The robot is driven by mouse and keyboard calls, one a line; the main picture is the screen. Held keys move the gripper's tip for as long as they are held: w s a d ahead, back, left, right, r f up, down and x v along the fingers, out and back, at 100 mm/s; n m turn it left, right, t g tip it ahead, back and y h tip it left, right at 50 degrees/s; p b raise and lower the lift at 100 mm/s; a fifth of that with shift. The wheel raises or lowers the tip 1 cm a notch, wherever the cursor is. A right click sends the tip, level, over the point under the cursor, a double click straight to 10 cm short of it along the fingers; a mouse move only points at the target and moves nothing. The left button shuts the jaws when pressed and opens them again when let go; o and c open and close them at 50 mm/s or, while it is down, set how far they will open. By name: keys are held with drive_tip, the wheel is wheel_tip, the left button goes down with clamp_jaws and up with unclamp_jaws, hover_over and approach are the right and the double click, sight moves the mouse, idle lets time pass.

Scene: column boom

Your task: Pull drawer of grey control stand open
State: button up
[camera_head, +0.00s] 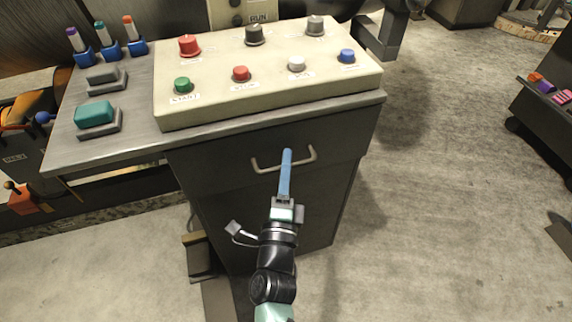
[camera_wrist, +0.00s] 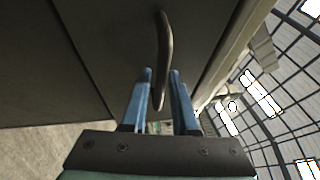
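The grey control stand (camera_head: 265,220) is in the middle of the head view, with its drawer (camera_head: 220,155) under the worktop. The drawer looks closed. A bar handle (camera_head: 311,154) runs across the drawer front. My gripper (camera_head: 287,153) is at the handle's middle in the head view. In the wrist view the two blue fingers of my gripper (camera_wrist: 160,75) stand apart, with the handle (camera_wrist: 164,45) passing between their tips. A gap shows between fingers and handle, so the fingers do not look closed on it. Exact contact is hidden in the head view.
A cream button panel (camera_head: 270,70) with several coloured buttons and knobs sits on the worktop. The floor (camera_head: 450,200) to the right of the stand is clear.

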drive_tip(key=shift+c, duration=0.2)
clamp_jaws()
idle(1.3)
